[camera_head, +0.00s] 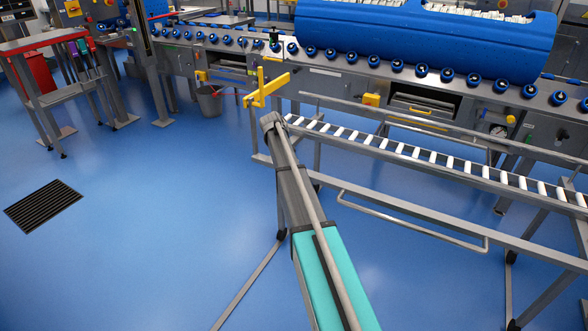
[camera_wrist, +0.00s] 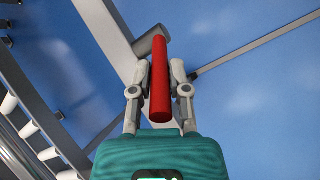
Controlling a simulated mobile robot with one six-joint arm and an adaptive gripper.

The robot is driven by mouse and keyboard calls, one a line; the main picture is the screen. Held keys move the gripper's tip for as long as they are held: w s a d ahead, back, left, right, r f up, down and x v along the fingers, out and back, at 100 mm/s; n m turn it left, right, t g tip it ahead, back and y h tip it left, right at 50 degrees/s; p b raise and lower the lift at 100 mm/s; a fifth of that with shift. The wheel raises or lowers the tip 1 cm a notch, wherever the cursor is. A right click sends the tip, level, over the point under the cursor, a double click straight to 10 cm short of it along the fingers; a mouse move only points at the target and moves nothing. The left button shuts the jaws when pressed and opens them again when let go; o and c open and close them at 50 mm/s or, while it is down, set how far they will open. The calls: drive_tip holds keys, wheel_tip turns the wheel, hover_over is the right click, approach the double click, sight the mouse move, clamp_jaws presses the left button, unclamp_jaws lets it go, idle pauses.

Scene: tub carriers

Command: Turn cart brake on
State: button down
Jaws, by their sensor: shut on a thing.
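A red brake lever (camera_wrist: 160,85) stands out from a grey pivot (camera_wrist: 150,42) on the grey frame of the cart in the wrist view. My gripper (camera_wrist: 162,78) has one finger on each side of the lever and is shut on it. The lever points back toward my teal gripper body. The cart (camera_head: 420,219) shows in the head view as a grey frame with a row of white rollers on top. I cannot make out the lever or my gripper's fingers in the head view.
A steel conveyor (camera_head: 340,90) with blue rollers runs behind the cart and carries a large blue tub (camera_head: 430,35). A yellow bracket (camera_head: 266,88) stands near the cart's left end. A floor drain (camera_head: 43,206) lies at left. The blue floor between is clear.

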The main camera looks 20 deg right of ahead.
drive_tip(key=shift+w, duration=0.1)
drive_tip(key=c, duration=0.6)
unclamp_jaws()
drive_tip(key=shift+d, duration=0.15)
